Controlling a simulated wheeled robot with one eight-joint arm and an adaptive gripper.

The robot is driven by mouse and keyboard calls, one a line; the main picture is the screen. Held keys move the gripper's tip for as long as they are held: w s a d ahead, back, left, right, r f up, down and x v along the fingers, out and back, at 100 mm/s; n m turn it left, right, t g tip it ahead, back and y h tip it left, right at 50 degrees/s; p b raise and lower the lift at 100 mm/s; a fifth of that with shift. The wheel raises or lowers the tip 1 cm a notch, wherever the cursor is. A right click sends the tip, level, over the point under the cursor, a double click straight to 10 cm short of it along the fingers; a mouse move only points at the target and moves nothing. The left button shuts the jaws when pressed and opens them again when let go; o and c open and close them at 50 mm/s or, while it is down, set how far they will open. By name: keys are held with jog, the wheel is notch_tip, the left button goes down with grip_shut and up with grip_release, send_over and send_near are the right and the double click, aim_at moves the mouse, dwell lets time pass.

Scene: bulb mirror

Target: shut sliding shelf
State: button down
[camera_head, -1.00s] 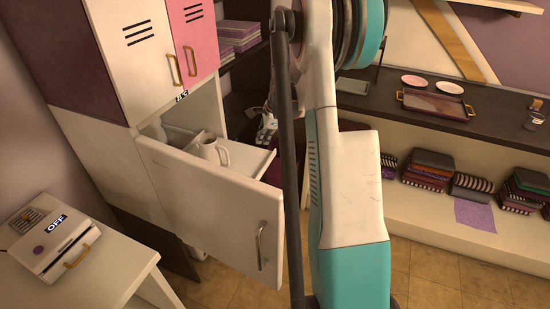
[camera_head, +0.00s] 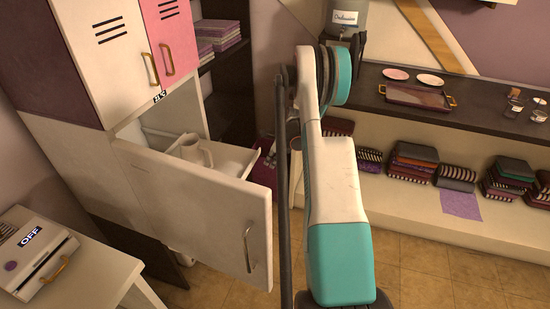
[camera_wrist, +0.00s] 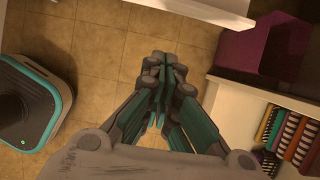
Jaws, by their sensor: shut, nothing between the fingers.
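The sliding shelf (camera_head: 190,195) is pulled out of the white cabinet at the left in the head view. Its tall white front panel carries a metal handle (camera_head: 249,248). A light-coloured mug (camera_head: 195,150) stands on the shelf behind the panel. In the wrist view a white edge (camera_wrist: 205,10) at the top looks like part of the shelf. My gripper (camera_wrist: 160,75) has its fingers together, empty, over the tiled floor, apart from that edge. In the head view my gripper is hidden behind my arm.
A small table (camera_head: 90,265) with a box marked OFF (camera_head: 35,250) stands at lower left. A dark counter (camera_head: 370,90) with a tray (camera_head: 415,97) runs along the back right, with folded cloths (camera_head: 412,160) below. Tiled floor (camera_head: 420,280) is free at lower right.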

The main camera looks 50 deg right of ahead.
jog(key=shift+w+a+f+b, duration=0.2)
jog(key=shift+w+a+b, duration=0.1)
jog(key=shift+w, duration=0.4)
jog(key=shift+w+a+f+b, duration=0.2)
jog(key=shift+w+a, duration=0.1)
jog(key=shift+w, duration=0.35)
jog(key=shift+w+a+f+b, duration=0.15)
jog(key=shift+w+a+b, duration=0.15)
jog(key=shift+w, duration=0.4)
jog(key=shift+w, duration=0.15)
